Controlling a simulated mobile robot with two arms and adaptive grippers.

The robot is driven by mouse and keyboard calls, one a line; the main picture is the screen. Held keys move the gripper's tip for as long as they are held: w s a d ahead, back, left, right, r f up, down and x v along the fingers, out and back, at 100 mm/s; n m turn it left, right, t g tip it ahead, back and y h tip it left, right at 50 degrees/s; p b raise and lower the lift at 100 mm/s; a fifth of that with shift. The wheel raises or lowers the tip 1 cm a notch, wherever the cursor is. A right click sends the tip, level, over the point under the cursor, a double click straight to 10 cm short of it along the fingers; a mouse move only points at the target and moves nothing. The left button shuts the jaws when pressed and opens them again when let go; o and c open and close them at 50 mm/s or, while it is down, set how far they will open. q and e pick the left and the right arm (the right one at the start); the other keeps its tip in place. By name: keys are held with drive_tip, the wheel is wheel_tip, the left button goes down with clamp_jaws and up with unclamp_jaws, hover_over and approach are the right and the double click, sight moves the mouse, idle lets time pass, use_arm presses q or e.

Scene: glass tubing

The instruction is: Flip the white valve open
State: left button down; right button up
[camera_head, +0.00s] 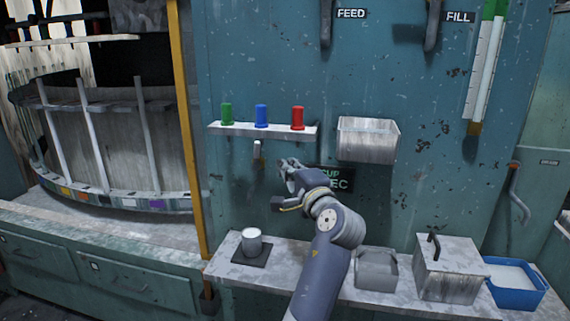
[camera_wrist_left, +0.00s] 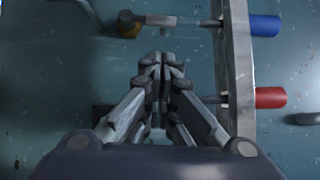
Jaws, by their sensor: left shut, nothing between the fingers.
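The white valve (camera_head: 258,152) is a small pale lever on the blue-green wall, just below the small shelf. My left gripper (camera_head: 287,166) is in front of the wall, to the right of the valve and slightly lower in the head view. In the left wrist view its fingers (camera_wrist_left: 161,62) are together and empty, with the valve apart, beyond the fingertips. My right gripper is not in view.
The wall shelf (camera_head: 218,128) carries green, blue (camera_head: 261,116) and red (camera_head: 298,118) cylinders. A metal box (camera_head: 368,141) is mounted to its right. A sign is partly behind my arm. A white cup (camera_head: 252,241) and a blue tray (camera_head: 514,296) stand on the lower ledge.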

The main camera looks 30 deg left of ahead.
use_arm(q)
drive_tip(key=v, duration=0.4)
drive_tip(key=shift+d+r+b, duration=0.1)
drive_tip(key=shift+d+b, duration=0.2)
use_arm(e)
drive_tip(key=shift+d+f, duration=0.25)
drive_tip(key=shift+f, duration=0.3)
